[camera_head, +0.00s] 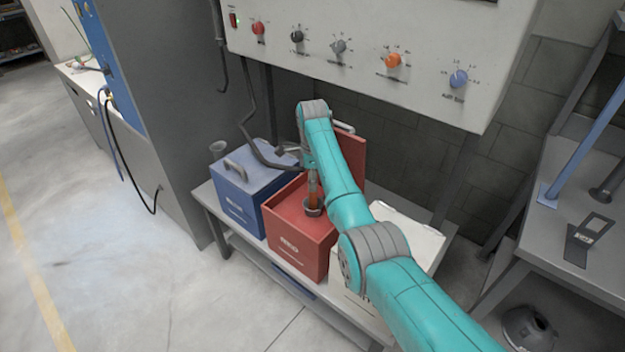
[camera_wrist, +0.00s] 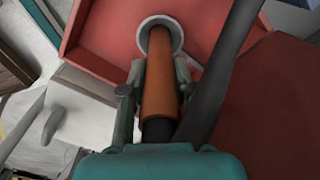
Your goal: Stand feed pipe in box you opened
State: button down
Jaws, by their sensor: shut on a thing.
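The red box (camera_head: 290,240) stands open on a low bench, its lid raised at the back. It also shows in the wrist view (camera_wrist: 100,35). The feed pipe (camera_head: 313,190) is an orange-brown tube with a wide grey ring at its lower end. It points down, roughly upright, into the box opening. In the wrist view my gripper (camera_wrist: 158,85) is shut on the pipe (camera_wrist: 160,75), one finger on each side. The ring lies inside the box outline; I cannot tell whether it touches the floor. My gripper is partly hidden by my arm in the head view.
A closed blue box (camera_head: 240,195) stands left of the red one, and a white box (camera_head: 412,235) stands right, partly behind my arm. A dark hose (camera_head: 262,150) hangs close to my gripper. A control panel (camera_head: 370,55) with knobs hangs above.

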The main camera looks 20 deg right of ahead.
aim_at(312, 195)
jog(key=shift+f, duration=3.15)
jog(key=c, duration=0.8)
grip_release()
jog(key=shift+o, duration=0.2)
notch_tip(312, 195, up, 12)
